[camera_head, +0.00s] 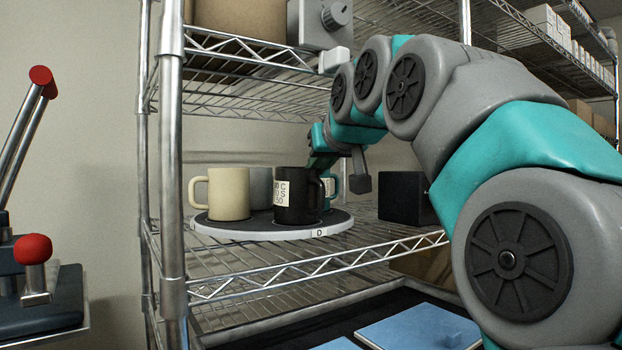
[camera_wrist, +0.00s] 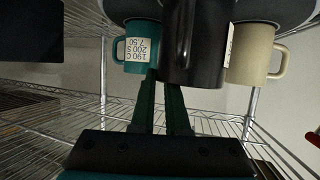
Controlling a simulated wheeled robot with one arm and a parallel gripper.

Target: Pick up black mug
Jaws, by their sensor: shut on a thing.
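The black mug (camera_head: 297,197) has a white label and stands upright at the front of a round turntable (camera_head: 265,236) on the wire shelf. In the wrist view the black mug (camera_wrist: 207,60) fills the top middle, straight ahead of the fingers. My gripper (camera_wrist: 163,82) is shut on the mug at its handle side; the exact contact is partly hidden. In the head view my gripper (camera_head: 319,163) reaches in from behind and right of the mug, its fingertips mostly hidden. I see no clear gap between mug and turntable.
A cream mug (camera_head: 228,194) stands left of the black mug, a grey mug (camera_head: 261,188) behind, and a teal mug (camera_wrist: 143,46) close on the other side. A black box (camera_head: 402,198) sits right on the shelf. A wire shelf (camera_head: 255,57) hangs above.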

